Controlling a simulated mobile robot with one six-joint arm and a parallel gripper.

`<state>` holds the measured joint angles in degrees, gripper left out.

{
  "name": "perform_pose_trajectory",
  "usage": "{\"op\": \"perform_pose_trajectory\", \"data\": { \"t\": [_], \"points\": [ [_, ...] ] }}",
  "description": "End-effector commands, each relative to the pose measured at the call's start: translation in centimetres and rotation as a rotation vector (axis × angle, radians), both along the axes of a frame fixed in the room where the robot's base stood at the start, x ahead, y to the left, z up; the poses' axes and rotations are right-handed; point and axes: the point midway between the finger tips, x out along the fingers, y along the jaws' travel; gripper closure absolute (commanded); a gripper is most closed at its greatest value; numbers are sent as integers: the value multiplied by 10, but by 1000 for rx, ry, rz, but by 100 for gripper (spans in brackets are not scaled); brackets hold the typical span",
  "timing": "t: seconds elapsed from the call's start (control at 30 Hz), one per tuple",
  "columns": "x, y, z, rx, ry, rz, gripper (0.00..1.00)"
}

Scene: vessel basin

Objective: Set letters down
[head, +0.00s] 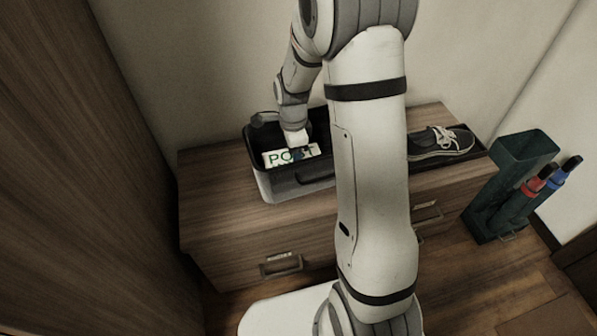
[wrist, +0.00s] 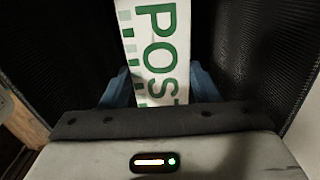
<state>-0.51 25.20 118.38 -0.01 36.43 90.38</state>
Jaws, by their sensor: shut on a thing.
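The letters (head: 280,158) are a white piece with green "POST" print, and they show in the head view inside a dark bin on the wooden cabinet. In the wrist view the letters (wrist: 157,45) run up from between the blue fingers. My gripper (wrist: 160,88) is shut on the letters. In the head view my gripper (head: 297,150) reaches down into the dark bin (head: 267,182). The dark walls of the bin rise on both sides in the wrist view. Whether the letters touch the bin floor cannot be told.
A dark shoe (head: 440,142) sits on a tray at the right end of the wooden cabinet (head: 215,178). A dark green stand (head: 505,190) with red and blue umbrellas stands on the floor at right. A wooden panel (head: 60,170) rises at left. My arm hides the cabinet's middle.

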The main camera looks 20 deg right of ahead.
Motion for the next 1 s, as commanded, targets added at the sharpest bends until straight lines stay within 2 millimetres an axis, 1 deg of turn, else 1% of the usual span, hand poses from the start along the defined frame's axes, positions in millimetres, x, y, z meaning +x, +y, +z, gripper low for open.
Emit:
{"op": "perform_pose_trajectory", "data": {
  "t": [0.03, 0.1, 0.27, 0.47, 0.53, 0.73, 0.87, 0.9, 1.0],
  "points": [
    [0, 0, -16, 0, 3, 0, 68],
    [-1, 0, -28, 0, 3, 0, 68],
    [0, 0, -42, 0, 1, -1, 68],
    [0, -1, -70, 0, 2, -1, 68],
    [0, -1, -74, 0, 0, -1, 68],
    [0, -1, -72, 0, -1, -1, 68],
    [0, -1, -76, 0, 0, -2, 68],
    [0, -1, -75, 0, -1, -2, 42],
    [0, -1, -75, 0, -1, -2, 34]
  ]
}}
